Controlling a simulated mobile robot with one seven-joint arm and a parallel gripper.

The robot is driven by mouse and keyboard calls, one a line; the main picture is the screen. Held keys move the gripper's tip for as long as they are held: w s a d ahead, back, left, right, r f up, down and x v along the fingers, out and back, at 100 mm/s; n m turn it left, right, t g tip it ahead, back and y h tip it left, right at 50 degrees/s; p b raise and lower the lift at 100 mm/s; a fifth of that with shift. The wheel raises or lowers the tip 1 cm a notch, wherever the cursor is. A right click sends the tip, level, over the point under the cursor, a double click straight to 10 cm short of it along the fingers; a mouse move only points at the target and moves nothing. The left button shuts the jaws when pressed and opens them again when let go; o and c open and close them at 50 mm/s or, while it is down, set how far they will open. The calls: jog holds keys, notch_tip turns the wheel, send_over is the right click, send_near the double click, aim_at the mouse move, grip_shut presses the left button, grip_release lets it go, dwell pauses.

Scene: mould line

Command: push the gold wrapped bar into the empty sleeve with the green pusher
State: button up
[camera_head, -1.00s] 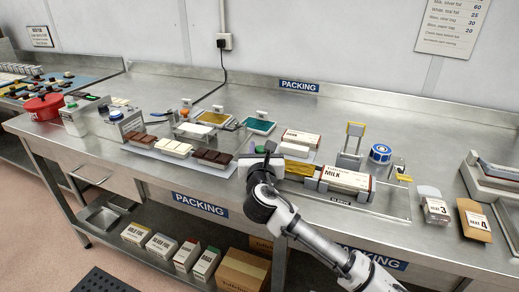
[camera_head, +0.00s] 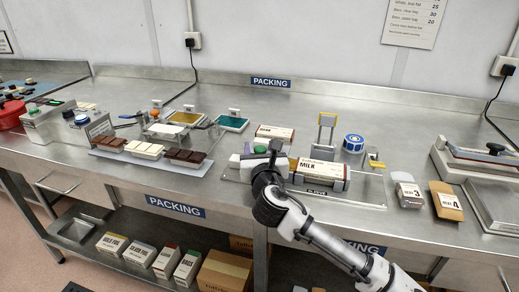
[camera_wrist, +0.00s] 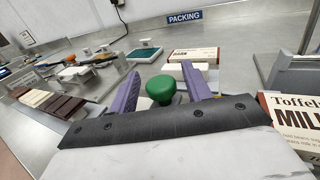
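The pusher has a green knob (camera_head: 260,149), which also shows in the wrist view (camera_wrist: 161,89). Its lower part is mostly hidden by my gripper. My gripper (camera_wrist: 162,80) is open, with its two purple fingers on either side of the green knob and a visible gap to each. In the head view it is at the left end of the sleeve. The cream sleeve marked MILK (camera_head: 316,170) lies in a grey fixture; its printed side shows at the right of the wrist view (camera_wrist: 294,118). The gold wrapped bar cannot be seen in either current view.
A tray of chocolate bars (camera_head: 112,157) is left.

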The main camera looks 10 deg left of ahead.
jog(key=shift+s, duration=0.1)
jog(key=b+v, duration=0.2)
jog(key=v, duration=0.5)
jog(key=shift+s+d+f, duration=0.15)
jog(key=shift+s, duration=0.15)
jog(key=shift+s+d+r+p, duration=0.3)
jog(key=shift+s+r+p, duration=0.2)
jog(key=shift+p, duration=0.4)
jog(key=shift+s+d+p, duration=0.1)
jog(key=shift+s+p, duration=0.15)
jog(key=shift+p, duration=0.35)
jog(key=shift+s+d+p, duration=0.2)
jog(key=shift+s+p, duration=0.5)
jog(key=shift+p, duration=0.5)
jog(key=p, duration=0.3)
jog(key=shift+s+d, duration=0.35)
jog(key=p, duration=0.2)
jog(key=shift+s+d+f+p, duration=0.1)
jog(key=shift+s+d+p, duration=0.05)
jog(key=shift+s+p, duration=0.2)
jog(key=shift+s+f+p, duration=0.2)
jog(key=shift+s+p, duration=0.45)
jog(key=shift+p, duration=0.6)
